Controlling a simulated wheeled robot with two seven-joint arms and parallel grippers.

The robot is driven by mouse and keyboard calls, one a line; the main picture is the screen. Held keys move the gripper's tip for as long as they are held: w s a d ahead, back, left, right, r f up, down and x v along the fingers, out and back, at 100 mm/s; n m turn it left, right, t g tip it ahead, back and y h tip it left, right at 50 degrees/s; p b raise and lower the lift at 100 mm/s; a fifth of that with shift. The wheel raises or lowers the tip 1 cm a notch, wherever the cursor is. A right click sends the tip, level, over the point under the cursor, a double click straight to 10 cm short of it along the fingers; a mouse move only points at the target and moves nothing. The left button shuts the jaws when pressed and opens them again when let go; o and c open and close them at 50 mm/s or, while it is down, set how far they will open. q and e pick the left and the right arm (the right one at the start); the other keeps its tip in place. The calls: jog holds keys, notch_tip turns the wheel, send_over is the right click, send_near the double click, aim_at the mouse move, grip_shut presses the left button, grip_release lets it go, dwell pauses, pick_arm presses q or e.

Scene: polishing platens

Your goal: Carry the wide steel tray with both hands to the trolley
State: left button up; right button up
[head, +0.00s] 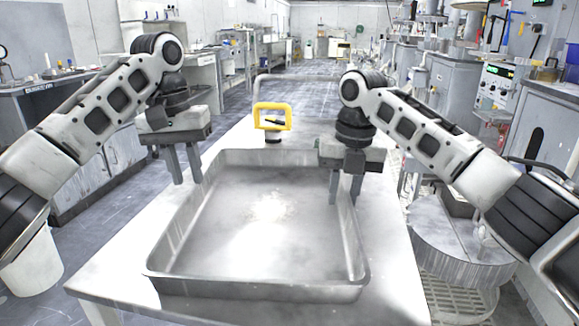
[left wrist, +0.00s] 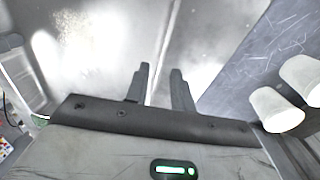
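The wide steel tray (head: 262,290) is a shallow, shiny rectangular pan lying flat and empty on a white table (head: 110,285). My left gripper (head: 186,183) is open at the tray's left wall, towards its far end. In the left wrist view its fingers (left wrist: 160,80) are apart, with the tray's rim line running between them. My right gripper (head: 344,203) is open at the right wall, one finger on each side of the rim. I cannot tell whether either gripper touches the tray. No separate trolley can be made out for certain.
A yellow frame-shaped thing (head: 272,117) stands behind the tray, with a metal handle bar (head: 290,78) beyond. A round grey platen (head: 455,243) is at right, a white bucket (head: 30,265) at left. Floor at left behind the table is free.

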jog(key=shift+r, duration=0.2)
pick_arm(q)
notch_tip(320, 180, up, 7)
jog(key=shift+a, duration=0.35)
pick_arm(e)
notch_tip(320, 180, up, 12)
jog(key=d, duration=0.1)
jog(key=shift+f, duration=0.2)
